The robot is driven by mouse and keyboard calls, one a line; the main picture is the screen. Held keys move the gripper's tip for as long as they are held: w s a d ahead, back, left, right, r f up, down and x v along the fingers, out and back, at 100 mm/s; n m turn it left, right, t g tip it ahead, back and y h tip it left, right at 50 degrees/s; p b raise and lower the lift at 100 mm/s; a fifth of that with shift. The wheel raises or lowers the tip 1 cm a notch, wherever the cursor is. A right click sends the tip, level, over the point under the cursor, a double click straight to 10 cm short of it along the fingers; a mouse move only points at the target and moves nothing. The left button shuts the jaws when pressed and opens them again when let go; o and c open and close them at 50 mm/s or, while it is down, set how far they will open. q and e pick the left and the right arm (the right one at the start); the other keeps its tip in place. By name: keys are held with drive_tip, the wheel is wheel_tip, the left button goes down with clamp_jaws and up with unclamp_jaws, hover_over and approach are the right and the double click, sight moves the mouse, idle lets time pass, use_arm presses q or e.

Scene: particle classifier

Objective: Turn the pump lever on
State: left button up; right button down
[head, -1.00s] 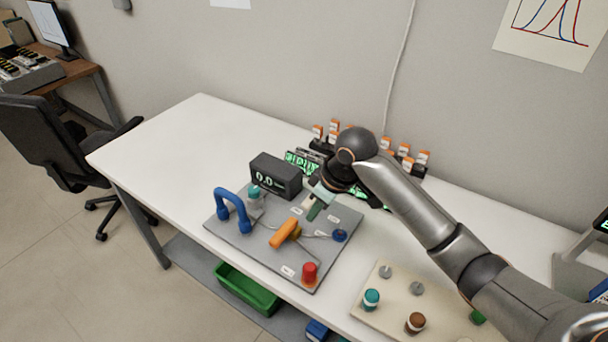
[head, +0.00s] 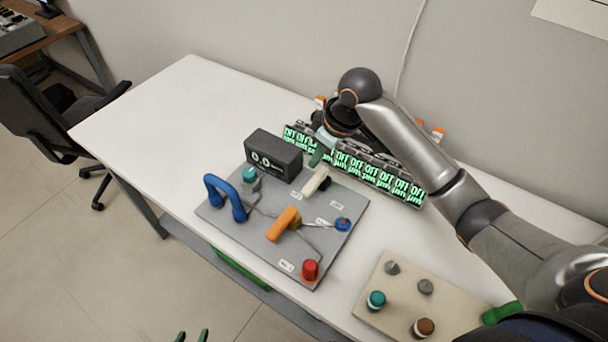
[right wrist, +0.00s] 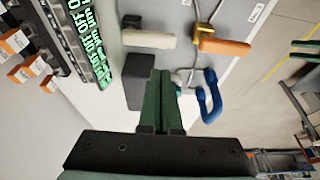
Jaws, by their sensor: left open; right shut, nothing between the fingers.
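A grey panel (head: 217,210) on the white table carries a cream lever (head: 315,181), an orange lever (head: 283,225) and a blue loop handle (head: 226,196). The labels are too small to read, so I cannot tell which is the pump lever. My right gripper (head: 317,157) is shut and empty, just behind the cream lever, apart from it. In the right wrist view its green fingers (right wrist: 160,85) lie together, below the cream lever (right wrist: 149,39) and orange lever (right wrist: 224,47). My left gripper (head: 192,336) is open at the bottom edge, off the table's front.
A row of green OFF displays (head: 377,175) stands behind my right gripper. The panel also has a red button (head: 310,269) and a blue knob (head: 343,224). A beige board (head: 400,270) with pegs lies right. The table's left is clear.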

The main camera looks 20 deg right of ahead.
sight(315, 184)
drive_tip(key=shift+f, duration=0.15)
drive_tip(key=x, duration=1)
drive_tip(key=shift+w, duration=0.1)
